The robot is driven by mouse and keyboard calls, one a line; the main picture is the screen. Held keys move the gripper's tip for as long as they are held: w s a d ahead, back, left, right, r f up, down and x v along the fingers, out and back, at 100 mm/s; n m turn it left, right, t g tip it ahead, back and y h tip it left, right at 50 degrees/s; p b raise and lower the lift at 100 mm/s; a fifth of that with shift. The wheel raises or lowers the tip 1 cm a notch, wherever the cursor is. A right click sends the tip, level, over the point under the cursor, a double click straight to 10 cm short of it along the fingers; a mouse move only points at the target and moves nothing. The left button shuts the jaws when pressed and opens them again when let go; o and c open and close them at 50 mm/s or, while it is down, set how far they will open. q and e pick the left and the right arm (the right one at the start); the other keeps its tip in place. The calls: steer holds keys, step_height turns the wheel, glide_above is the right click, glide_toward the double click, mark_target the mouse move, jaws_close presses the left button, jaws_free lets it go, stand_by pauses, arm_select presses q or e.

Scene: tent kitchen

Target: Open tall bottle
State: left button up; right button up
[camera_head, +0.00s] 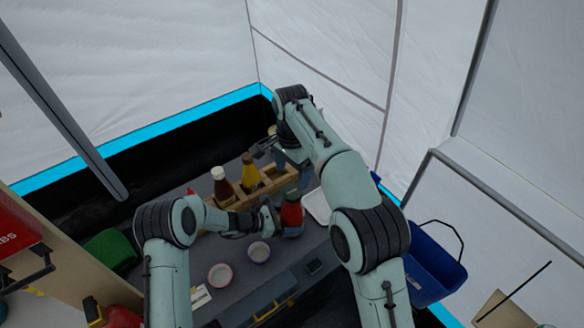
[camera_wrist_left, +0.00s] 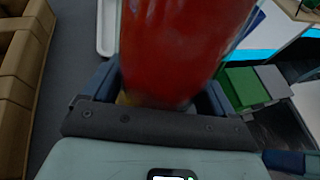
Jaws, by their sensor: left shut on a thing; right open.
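A red bottle (camera_head: 291,214) stands on the counter at the right front of the wooden rack. My left gripper (camera_head: 275,219) is shut on it from the left. In the left wrist view the red bottle (camera_wrist_left: 185,45) fills the space between the fingers, and its top is out of the picture. My right gripper (camera_head: 264,149) is open, above and behind the rack near the yellow bottle, apart from the red bottle. The red bottle's cap is too small to make out clearly in the head view.
The wooden rack (camera_head: 283,180) holds a brown bottle with a white cap (camera_head: 221,184) and a yellow bottle (camera_head: 250,171). A white tray (camera_head: 318,207) lies to the right. Two small bowls (camera_head: 220,275) (camera_head: 259,252) stand in front. A blue bin (camera_head: 432,264) is at the right.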

mark_target(292, 191)
steer(key=m, duration=0.4)
steer(key=shift+m, duration=0.4)
steer(key=m, duration=0.4)
steer(key=shift+r, duration=0.1)
steer(key=m, duration=0.4)
steer(key=shift+m, duration=0.4)
steer(key=m, duration=0.5)
steer(key=shift+r, duration=0.15)
steer(key=shift+f+m, duration=0.3)
steer(key=shift+f, duration=0.15)
arm_select(q)
steer(key=shift+w, duration=0.1)
arm_select(e)
steer(key=shift+w+f, duration=0.1)
steer(key=shift+f, duration=3.45)
